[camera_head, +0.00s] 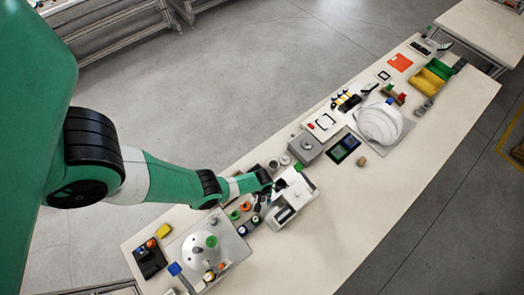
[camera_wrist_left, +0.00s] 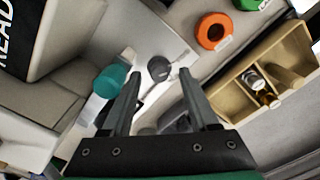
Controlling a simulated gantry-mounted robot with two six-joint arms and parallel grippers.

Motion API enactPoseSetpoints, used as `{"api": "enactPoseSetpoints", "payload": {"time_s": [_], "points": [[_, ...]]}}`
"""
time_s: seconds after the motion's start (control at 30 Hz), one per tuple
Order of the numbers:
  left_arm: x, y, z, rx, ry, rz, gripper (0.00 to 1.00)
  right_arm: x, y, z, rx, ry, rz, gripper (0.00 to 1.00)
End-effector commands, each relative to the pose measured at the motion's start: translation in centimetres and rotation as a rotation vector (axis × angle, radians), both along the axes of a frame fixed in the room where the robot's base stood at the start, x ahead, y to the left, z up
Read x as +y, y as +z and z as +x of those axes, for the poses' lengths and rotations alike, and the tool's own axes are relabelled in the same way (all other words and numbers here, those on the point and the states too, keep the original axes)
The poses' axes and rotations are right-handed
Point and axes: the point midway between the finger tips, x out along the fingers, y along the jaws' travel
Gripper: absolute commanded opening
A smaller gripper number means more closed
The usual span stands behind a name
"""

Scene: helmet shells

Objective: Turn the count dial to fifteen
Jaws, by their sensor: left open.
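My left gripper (camera_head: 272,188) is over a white-grey boxy unit (camera_head: 302,203) near the middle of the table. In the left wrist view its two dark fingers (camera_wrist_left: 157,78) are open, with nothing held between them. A round dark knob (camera_wrist_left: 159,67) on a pale plate shows just beyond and between the fingertips. It looks like the count dial, but its markings cannot be read, so its setting cannot be told. Whether the fingers touch it is unclear. A teal cylindrical cap (camera_wrist_left: 110,80) stands just left of the left finger. My right gripper is not in view.
An orange ring (camera_wrist_left: 214,31) and a tan tray (camera_wrist_left: 235,95) with small parts lie to the right in the wrist view. A white helmet shell (camera_head: 381,123) stands farther along the table; another white domed shell (camera_head: 202,250) is near the front.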

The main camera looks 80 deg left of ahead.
Motion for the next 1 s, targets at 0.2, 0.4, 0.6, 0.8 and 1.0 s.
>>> {"api": "enactPoseSetpoints", "payload": {"time_s": [0.2,0.4,0.6,0.8,1.0], "points": [[0.01,-1.65,0.03,0.0,0.0,0.0,0.6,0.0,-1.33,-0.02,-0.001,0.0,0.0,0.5],[0.02,-1.51,0.04,-0.001,0.0,0.001,0.55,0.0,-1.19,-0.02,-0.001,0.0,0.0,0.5],[0.02,-1.52,0.04,-0.001,0.0,0.001,0.19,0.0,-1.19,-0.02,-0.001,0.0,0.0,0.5],[0.02,-1.52,0.04,-0.001,0.0,0.001,0.0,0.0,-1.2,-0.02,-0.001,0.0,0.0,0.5],[0.02,-1.53,0.04,-0.001,-0.005,0.001,0.0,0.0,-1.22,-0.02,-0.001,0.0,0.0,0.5]]}}
